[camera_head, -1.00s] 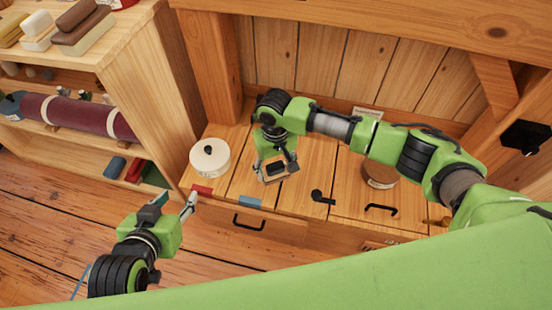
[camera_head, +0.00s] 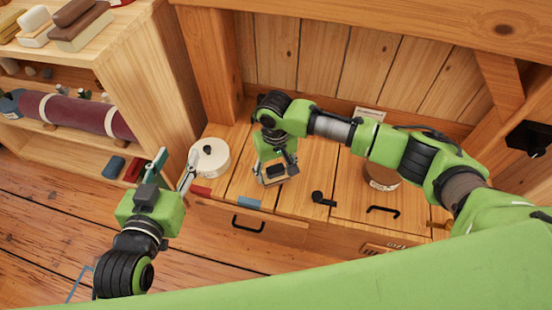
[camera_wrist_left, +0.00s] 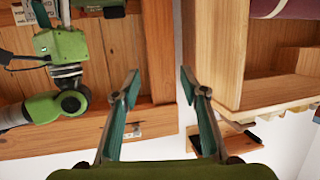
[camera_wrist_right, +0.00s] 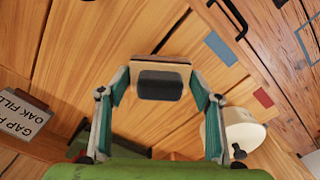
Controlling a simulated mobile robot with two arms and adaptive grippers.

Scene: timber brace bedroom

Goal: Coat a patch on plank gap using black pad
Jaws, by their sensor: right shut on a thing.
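My right gripper (camera_head: 276,166) is low over the plank top (camera_head: 300,200), fingers pointing down. It is shut on the black pad (camera_wrist_right: 160,85), which has a pale wooden part and shows between the fingers in the right wrist view. Whether the pad touches the planks I cannot tell. Dark seams run between the planks; which one is the task's gap, and any coated patch, I cannot make out. My left gripper (camera_head: 172,172) is open and empty, above the floor left of the bench. Its spread fingers show in the left wrist view (camera_wrist_left: 160,95).
A white round container (camera_head: 209,160) with a black knob stands on the bench's left. A blue strip (camera_head: 248,202) and a red strip (camera_head: 200,191) mark the front edge. A round brown tin (camera_head: 381,176) is behind my right arm. A label card (camera_wrist_right: 22,115) reads "GAP FILL". Shelves (camera_head: 150,70) stand left.

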